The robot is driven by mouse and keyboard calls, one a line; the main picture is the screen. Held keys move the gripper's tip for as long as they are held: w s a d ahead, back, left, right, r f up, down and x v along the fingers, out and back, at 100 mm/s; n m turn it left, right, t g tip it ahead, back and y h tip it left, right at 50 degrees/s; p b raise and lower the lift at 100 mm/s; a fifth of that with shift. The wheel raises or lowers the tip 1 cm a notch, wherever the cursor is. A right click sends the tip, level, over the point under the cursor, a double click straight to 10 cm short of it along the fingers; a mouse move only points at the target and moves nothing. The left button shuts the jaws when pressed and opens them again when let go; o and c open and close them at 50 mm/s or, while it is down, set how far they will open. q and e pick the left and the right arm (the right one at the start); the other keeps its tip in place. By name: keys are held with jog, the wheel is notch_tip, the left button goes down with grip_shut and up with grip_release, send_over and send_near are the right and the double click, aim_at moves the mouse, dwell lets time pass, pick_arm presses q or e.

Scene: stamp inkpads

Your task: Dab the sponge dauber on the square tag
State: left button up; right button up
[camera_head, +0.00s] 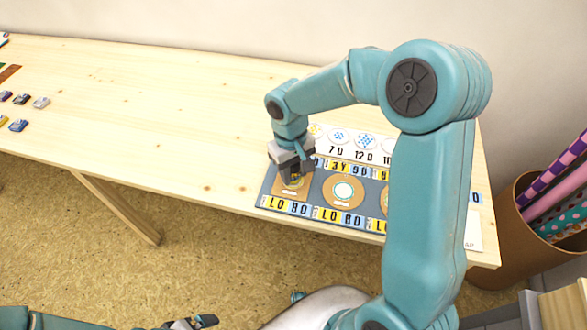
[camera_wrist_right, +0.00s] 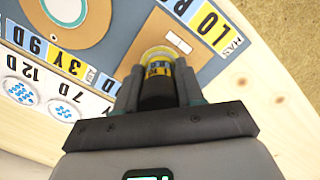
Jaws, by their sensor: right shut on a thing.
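My right gripper (camera_head: 292,172) is shut on the sponge dauber and hangs low over the left end of the grey mat. In the right wrist view the dauber (camera_wrist_right: 158,72) shows between the fingers (camera_wrist_right: 157,88), with a dark body, yellow and blue bands and a pale yellow end. The brown square tag (camera_head: 304,190) lies on the mat under the gripper. It also shows in the right wrist view (camera_wrist_right: 184,42), partly hidden by the dauber. I cannot tell whether the dauber touches it. My left gripper (camera_head: 195,322) is partly in view at the bottom edge, its jaws unclear.
The grey mat (camera_head: 321,202) has yellow and blue lettered strips. A round brown tag (camera_head: 329,195) with a pale centre lies right of the square one. A white sheet with dotted circles (camera_head: 339,136) lies behind. Small inkpads (camera_head: 41,102) stand far left. The table's middle (camera_head: 170,120) is clear.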

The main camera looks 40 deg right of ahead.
jog(key=shift+f+b, duration=0.35)
jog(key=shift+f, duration=0.05)
dwell(0.6)
jog(key=shift+r, duration=0.15)
jog(key=shift+r+p, duration=0.45)
jog(key=shift+r, duration=0.1)
dwell(0.4)
notch_tip(320, 180, up, 4)
jog(key=p, duration=0.3)
jog(key=shift+r+p, duration=0.2)
jog(key=shift+p, duration=0.1)
jog(key=shift+f, duration=0.1)
